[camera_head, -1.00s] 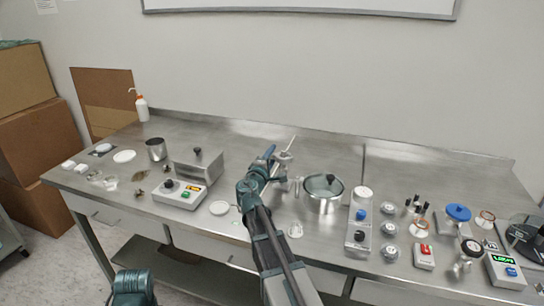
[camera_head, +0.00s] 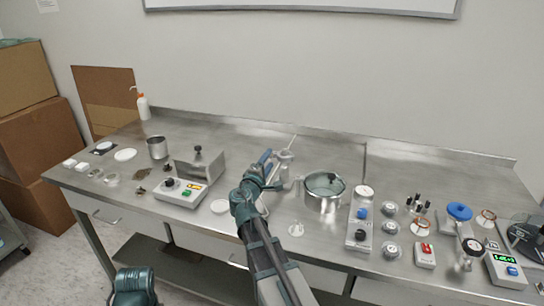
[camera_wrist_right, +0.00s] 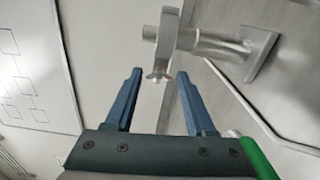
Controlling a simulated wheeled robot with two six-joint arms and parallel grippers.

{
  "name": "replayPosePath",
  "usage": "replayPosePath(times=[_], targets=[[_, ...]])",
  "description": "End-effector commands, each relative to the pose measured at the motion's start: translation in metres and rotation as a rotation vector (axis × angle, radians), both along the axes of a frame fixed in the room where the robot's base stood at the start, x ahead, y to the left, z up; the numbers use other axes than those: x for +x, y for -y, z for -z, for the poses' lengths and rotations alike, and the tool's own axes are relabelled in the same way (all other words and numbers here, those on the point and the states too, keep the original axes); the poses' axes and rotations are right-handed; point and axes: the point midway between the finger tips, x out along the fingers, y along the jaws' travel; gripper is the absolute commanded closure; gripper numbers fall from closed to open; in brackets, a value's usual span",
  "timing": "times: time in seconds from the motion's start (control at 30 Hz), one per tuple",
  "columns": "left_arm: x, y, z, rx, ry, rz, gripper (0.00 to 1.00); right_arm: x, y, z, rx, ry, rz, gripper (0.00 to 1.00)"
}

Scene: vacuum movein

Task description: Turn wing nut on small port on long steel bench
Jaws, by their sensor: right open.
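The small port (camera_head: 285,157) is a short metal pipe with a flange and a clamp, near the middle of the long steel bench (camera_head: 330,150). In the right wrist view the port's pipe (camera_wrist_right: 215,45) and its clamp ring (camera_wrist_right: 168,35) are at the top. The small wing nut (camera_wrist_right: 158,76) hangs at the clamp's lower end, close to the line between my fingertips. My right gripper (camera_wrist_right: 158,78) is open, with one blue finger on each side of the wing nut and gaps showing. In the head view my right gripper (camera_head: 268,160) is beside the port.
A glass-lidded steel pot (camera_head: 324,188) stands just right of the port. A control box (camera_head: 181,190) and a metal box (camera_head: 200,166) stand to the left. A white disc (camera_head: 221,206) lies near the front edge. Knobs and instruments crowd the right end; bench behind the port is clear.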

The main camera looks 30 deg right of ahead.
Motion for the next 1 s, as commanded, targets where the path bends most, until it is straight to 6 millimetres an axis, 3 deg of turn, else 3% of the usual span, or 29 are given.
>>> replayPosePath(times=[0.1, 0.4, 1.0], targets=[[0.000, 0.000, 0.000, 0.000, 0.000, 0.000, 0.50, -0.022, -0.023, 0.000, 0.000, 0.000, -0.003, 0.45], [0.000, 0.000, 0.000, 0.000, 0.000, 0.000, 0.50, -0.052, -0.059, 0.000, 0.001, 0.001, -0.002, 0.45], [0.000, 0.000, 0.000, 0.000, 0.000, 0.000, 0.50, -0.058, -0.068, 0.000, 0.001, 0.001, 0.001, 0.45]])
